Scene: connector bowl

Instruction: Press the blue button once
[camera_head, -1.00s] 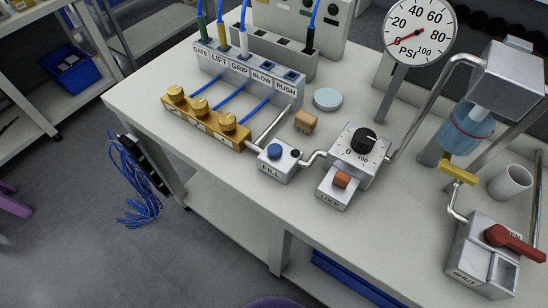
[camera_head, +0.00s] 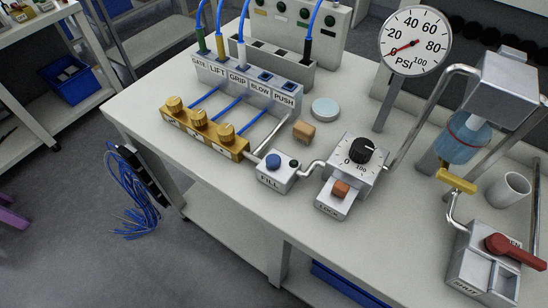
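The blue button (camera_head: 273,160) is a round cap on top of a small silver box labelled FILL (camera_head: 276,180), near the middle of the camera_head view. A small dark knob or light (camera_head: 294,164) sits beside it on the same box. The button stands clear, with nothing touching or covering it. Whether it is pressed in cannot be told. Neither of my grippers shows in this view.
On the bench (camera_head: 150,95) stand a brass valve block (camera_head: 203,128), a labelled socket block (camera_head: 247,86) with cables, and a silver dial box (camera_head: 357,160) with an orange LOCK switch (camera_head: 341,188). A gauge (camera_head: 416,42) and a red-handled valve (camera_head: 510,249) stand right.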

